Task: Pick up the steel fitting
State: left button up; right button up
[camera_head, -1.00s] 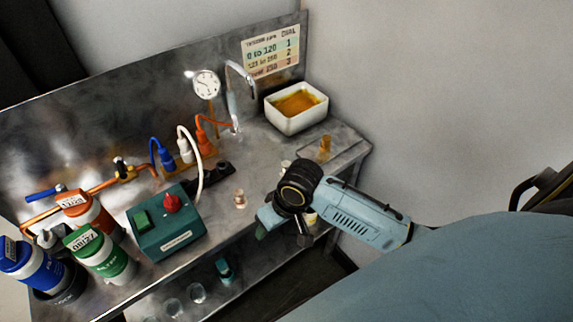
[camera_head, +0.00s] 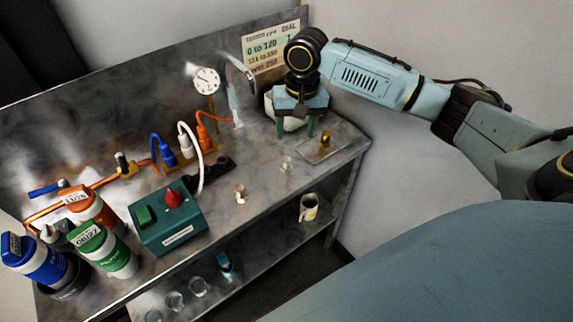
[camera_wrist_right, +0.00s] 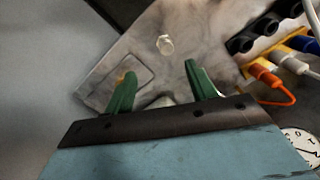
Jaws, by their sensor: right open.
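A small pale, silvery fitting (camera_head: 286,163) stands on the steel bench; I take it as the steel fitting. It also shows in the right wrist view (camera_wrist_right: 165,44), beyond the fingertips and apart from them. My right gripper (camera_head: 296,132) is open and empty, pointing down over the back right of the bench, behind the fitting. Its green fingers also show in the right wrist view (camera_wrist_right: 158,76). A pale thing between the finger bases there is mostly hidden; I cannot tell what it is. My left gripper is not in view.
A flat plate (camera_head: 345,143) with a brass piece (camera_head: 325,139) lies right of the fitting. A copper-coloured fitting (camera_head: 240,193) stands to its left. The white basin (camera_head: 271,103) is mostly hidden behind my gripper. A gauge (camera_head: 207,81), tap and teal switch box (camera_head: 170,228) stand further left.

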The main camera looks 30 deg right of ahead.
aim_at(288, 160)
jog(key=f, duration=0.6)
jog(key=shift+w+a+f+b, duration=0.1)
jog(key=shift+a+f+b, duration=0.2)
jog(key=shift+a+f, duration=0.05)
jog(key=shift+w+a+f+b, duration=0.1)
jog(key=shift+a+f, duration=0.05)
jog(key=shift+f, duration=0.75)
jog(key=shift+w+a+f+b, duration=0.15)
jog(key=shift+f, duration=0.7)
jog(key=shift+w+a+f+b, duration=0.1)
jog(key=shift+a+f, duration=0.05)
jog(key=shift+f, duration=0.75)
jog(key=shift+c, duration=0.5)
jog(key=c, duration=1)
